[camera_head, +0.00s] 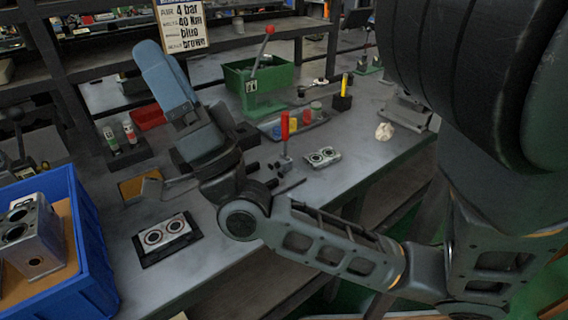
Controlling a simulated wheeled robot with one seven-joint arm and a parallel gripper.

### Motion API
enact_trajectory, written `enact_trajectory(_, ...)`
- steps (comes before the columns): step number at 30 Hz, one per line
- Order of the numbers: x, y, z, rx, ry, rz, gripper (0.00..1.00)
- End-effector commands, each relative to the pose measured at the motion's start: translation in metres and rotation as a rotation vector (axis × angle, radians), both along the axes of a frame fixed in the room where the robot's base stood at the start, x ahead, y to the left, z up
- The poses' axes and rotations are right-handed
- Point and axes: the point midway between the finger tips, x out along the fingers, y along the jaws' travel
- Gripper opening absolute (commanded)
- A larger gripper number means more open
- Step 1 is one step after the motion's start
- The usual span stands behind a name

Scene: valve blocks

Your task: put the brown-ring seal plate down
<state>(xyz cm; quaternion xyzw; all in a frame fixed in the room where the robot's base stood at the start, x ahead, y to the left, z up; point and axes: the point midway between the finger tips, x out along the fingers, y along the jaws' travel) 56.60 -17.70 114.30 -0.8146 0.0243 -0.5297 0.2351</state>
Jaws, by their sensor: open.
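A pale seal plate (166,234) with two dark reddish-brown rings lies flat on a black pad (148,256) at the front left of the bench. A second pale plate (323,157) with two darker rings lies farther back, right of a red-handled lever. My arm reaches in from the right and bends over the bench, behind and to the right of the first plate. My gripper (228,186) is open and partly hidden by my own wrist. It is apart from the plate on the pad, and I see nothing held in it.
A blue crate (92,262) with a metal valve block (33,240) stands at the left. A small tan square (138,188), a dark holder with two small bottles (125,148), a red tray (148,117) and a green bin (262,82) stand farther back. The bench's front edge is close to the plate.

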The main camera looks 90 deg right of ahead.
Motion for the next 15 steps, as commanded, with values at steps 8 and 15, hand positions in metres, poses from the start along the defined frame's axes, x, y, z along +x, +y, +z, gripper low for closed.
enact_trajectory(8, -0.014, 0.072, -0.111, -0.219, 0.595, 0.013, 0.85)
enact_trajectory(15, -0.074, 0.13, -0.202, -0.383, 1.06, 0.057, 0.85)
